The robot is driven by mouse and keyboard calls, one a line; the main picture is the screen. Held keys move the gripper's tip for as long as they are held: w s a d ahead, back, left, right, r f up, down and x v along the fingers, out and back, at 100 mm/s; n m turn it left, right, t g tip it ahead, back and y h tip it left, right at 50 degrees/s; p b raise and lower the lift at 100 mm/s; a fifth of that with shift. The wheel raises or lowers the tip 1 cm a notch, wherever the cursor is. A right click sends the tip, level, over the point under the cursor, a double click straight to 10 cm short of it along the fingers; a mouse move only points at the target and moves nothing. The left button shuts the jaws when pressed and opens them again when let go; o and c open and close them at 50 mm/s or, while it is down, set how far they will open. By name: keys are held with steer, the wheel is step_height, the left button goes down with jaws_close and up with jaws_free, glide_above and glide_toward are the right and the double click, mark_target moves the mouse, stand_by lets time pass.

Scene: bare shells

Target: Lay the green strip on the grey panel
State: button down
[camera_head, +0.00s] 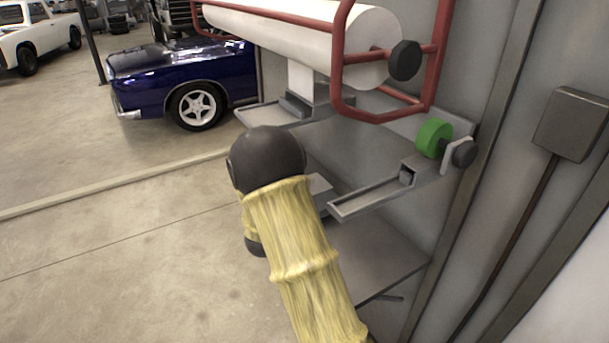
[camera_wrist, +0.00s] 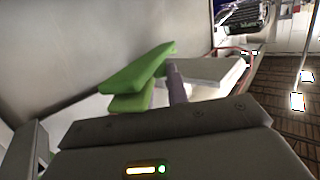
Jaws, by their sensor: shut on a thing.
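In the wrist view my gripper (camera_wrist: 172,72) is shut on a green strip (camera_wrist: 138,73). The strip sticks out to the left of the visible finger and shows as two green layers, one above the other; whether it is folded I cannot tell. A broad, plain grey surface (camera_wrist: 90,40) lies behind the strip in the wrist view. It may be the grey panel, but I cannot be sure. Any gap between strip and surface is unclear. In the head view my arm's yellow sleeve and dark joint hide the gripper and the strip.
A white roll (camera_head: 300,35) hangs in a red frame (camera_head: 438,60) on the wall. A green spool (camera_head: 434,138) sits on a grey bracket (camera_head: 380,190) below it. A grey shelf (camera_head: 385,255) is lower down. A blue car (camera_head: 180,75) stands behind; floor at left is clear.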

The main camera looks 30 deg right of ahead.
steer(key=s+a+f+n+t+y, duration=0.1)
steer(key=s+a+f+n+y, duration=0.1)
steer(key=a+f, duration=0.4)
steer(key=s+a+f+n+t+y, duration=0.2)
steer(key=a+f+n+y, duration=0.3)
steer(key=f, duration=1.2)
steer(key=shift+s+a+y, duration=0.45)
steer(key=shift+a+y, duration=0.2)
steer(key=shift+y, duration=0.55)
steer(key=shift+f, duration=0.15)
